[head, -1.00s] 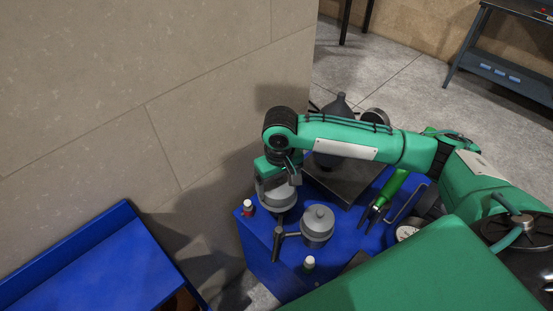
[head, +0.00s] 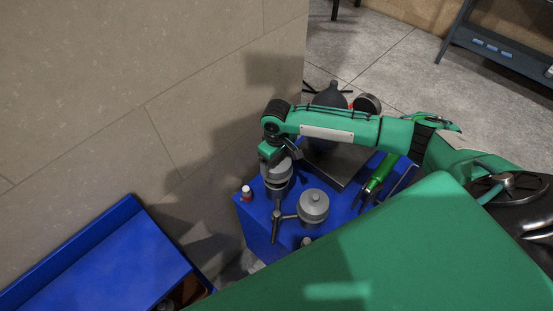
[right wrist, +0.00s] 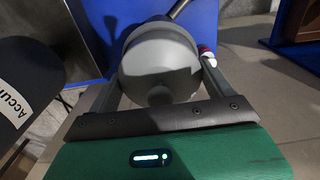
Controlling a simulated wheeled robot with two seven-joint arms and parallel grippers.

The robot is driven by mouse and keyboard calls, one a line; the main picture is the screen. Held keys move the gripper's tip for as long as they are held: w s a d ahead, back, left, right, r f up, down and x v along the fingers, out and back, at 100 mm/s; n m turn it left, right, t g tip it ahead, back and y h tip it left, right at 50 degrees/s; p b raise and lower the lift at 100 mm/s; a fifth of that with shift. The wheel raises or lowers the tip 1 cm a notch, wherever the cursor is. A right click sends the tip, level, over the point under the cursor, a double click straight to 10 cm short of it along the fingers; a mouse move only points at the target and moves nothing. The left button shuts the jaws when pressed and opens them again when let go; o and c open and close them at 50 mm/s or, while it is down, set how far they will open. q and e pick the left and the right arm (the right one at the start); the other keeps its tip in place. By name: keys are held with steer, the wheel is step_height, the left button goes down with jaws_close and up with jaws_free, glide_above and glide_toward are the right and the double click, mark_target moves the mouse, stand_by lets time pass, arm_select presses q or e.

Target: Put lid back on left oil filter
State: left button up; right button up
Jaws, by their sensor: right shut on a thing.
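My right gripper (head: 277,163) points down at the far left corner of the blue table. It is shut on a grey round lid (head: 279,172). In the right wrist view, the gripper (right wrist: 160,85) has a finger on each side of the lid (right wrist: 158,60). The left oil filter (head: 277,190) is a grey metal cup directly below the lid, partly hidden by it. I cannot tell whether lid and cup touch. The right oil filter (head: 314,209) stands beside it with its knobbed lid on. My left gripper is not in view.
A wall (head: 150,90) rises close on the left. A blue cart (head: 100,262) is at lower left.

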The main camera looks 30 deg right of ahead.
step_height(320, 180, down, 3)
steer(key=b, duration=0.3)
steer(key=shift+f, duration=0.3)
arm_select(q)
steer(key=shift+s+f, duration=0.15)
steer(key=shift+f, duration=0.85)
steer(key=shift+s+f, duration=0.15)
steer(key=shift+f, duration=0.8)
arm_select(e)
steer(key=shift+f, duration=0.65)
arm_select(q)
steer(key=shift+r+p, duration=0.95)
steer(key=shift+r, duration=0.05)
arm_select(e)
steer(key=shift+r, duration=0.1)
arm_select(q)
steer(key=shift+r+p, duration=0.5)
arm_select(e)
steer(key=shift+f, duration=0.25)
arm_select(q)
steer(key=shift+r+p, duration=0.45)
arm_select(e)
steer(key=o, duration=0.9)
